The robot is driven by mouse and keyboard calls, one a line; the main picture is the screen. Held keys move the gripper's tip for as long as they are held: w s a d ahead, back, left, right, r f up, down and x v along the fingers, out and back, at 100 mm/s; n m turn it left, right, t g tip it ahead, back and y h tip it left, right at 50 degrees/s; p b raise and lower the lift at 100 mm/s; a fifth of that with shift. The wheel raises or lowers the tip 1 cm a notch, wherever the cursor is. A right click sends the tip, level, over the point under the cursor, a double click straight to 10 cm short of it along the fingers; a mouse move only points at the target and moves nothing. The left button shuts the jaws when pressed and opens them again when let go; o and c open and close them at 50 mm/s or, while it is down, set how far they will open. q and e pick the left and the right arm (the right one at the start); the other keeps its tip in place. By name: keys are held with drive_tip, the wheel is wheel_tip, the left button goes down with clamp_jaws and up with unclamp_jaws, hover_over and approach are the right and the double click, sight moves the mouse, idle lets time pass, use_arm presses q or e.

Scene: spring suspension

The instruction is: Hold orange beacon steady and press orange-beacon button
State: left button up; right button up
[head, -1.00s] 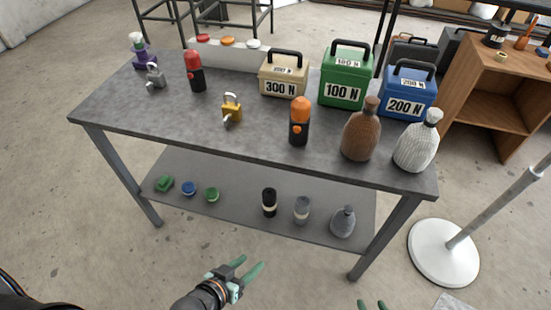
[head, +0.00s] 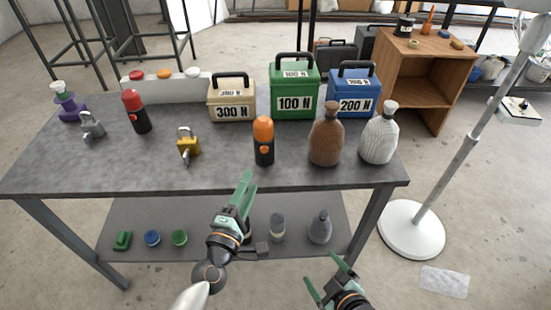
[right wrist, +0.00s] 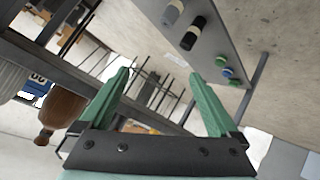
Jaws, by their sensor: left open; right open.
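The orange beacon (head: 263,141), with a black body and an orange cap, stands upright on the grey table near its front edge. An orange button (head: 264,150) shows on its front. My left gripper (head: 246,188) is in front of the table edge, just below and left of the beacon, apart from it; it is open and empty. My right gripper (head: 326,280) is lower and to the right, in front of the table; it is open. The right wrist view shows its two green fingers (right wrist: 158,92) spread with nothing between them.
The table (head: 90,170) also bears a brass padlock (head: 188,147), a red beacon (head: 135,112), a brown bottle (head: 326,137), a white bottle (head: 379,136) and weight boxes behind. The lower shelf (head: 200,215) holds small items. A white-based pole (head: 410,232) stands right.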

drive_tip(key=w+a+r+n+t, duration=0.1)
drive_tip(key=w+a+r+n, duration=0.25)
drive_tip(key=w+n, duration=0.3)
drive_tip(key=n+t+y, duration=0.3)
drive_tip(key=n+t, duration=0.3)
drive_tip(key=n, duration=1.7)
approach(267, 129)
drive_tip(key=x, duration=1.3)
drive_tip(key=shift+c, duration=0.4)
clamp_jaws()
use_arm(q)
clamp_jaws()
